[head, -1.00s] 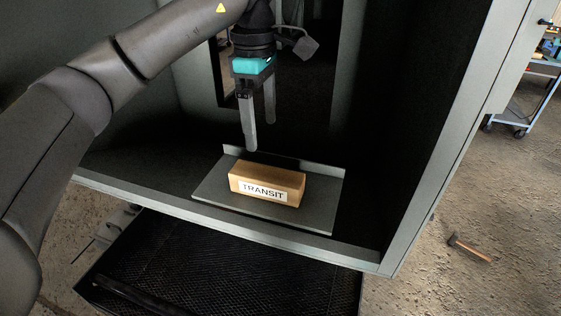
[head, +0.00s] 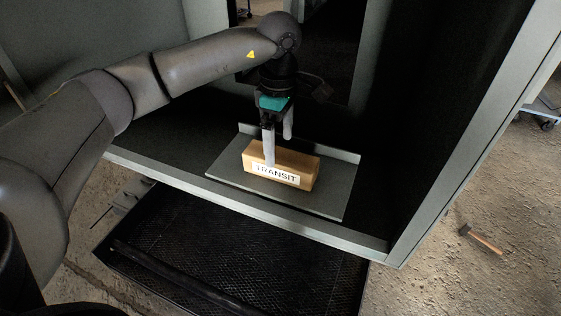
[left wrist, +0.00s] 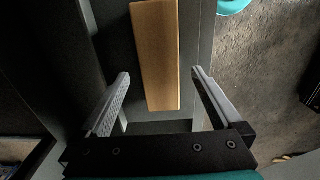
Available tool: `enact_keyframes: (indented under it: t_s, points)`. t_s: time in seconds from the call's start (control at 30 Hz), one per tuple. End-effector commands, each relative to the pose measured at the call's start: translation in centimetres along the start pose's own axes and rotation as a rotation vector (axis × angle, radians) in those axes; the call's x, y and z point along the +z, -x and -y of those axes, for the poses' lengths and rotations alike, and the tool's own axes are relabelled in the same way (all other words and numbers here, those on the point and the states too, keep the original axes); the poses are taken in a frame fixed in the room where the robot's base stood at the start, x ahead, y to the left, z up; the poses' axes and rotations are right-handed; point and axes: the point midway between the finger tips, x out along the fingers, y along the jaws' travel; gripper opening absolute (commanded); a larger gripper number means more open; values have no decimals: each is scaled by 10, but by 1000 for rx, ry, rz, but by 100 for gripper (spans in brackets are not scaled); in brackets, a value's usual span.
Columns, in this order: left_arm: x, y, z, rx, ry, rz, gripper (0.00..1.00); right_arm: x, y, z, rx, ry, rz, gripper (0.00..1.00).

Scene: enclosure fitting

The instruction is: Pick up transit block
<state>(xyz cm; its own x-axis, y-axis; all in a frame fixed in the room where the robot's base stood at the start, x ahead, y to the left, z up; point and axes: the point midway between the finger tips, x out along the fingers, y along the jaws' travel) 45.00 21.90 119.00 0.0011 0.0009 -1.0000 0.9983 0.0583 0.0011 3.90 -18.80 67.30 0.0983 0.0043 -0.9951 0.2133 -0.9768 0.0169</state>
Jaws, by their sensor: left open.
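The transit block (head: 293,162) is a tan oblong block with a white label reading TRANSIT on its front. It lies on a grey plate (head: 335,195) with a raised back edge, inside the enclosure. My left gripper (head: 279,151) points down over the block, with its fingers apart and nothing held. One finger overlaps the block's front in the head view. In the left wrist view the block (left wrist: 156,50) shows between the two open fingers, which lie to either side of its near end. Whether a finger touches it cannot be told. My right gripper is out of view.
The grey enclosure's front sill (head: 300,232) runs before the plate, and its right side wall (head: 462,130) stands close by. A black mesh tray (head: 230,255) is below the sill. A hammer (head: 481,239) lies on the floor at right.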

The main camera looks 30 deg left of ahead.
Motion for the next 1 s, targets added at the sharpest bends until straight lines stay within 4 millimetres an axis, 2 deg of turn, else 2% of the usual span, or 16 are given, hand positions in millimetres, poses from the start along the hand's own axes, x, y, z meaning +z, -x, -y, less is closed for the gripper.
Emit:
enact_keyframes:
  t_s: [0.1, 0.27, 0.57, 1.0]
  points:
    - [2, -18, 1, -6, -1, -1, 100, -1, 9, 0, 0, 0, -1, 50]
    - [3, -38, 1, -3, -1, 0, 100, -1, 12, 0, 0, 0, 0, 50]
    - [3, -42, 0, -1, -1, 0, 99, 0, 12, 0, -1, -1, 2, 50]
    - [3, -42, 0, -1, -1, 1, 49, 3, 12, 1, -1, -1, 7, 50]
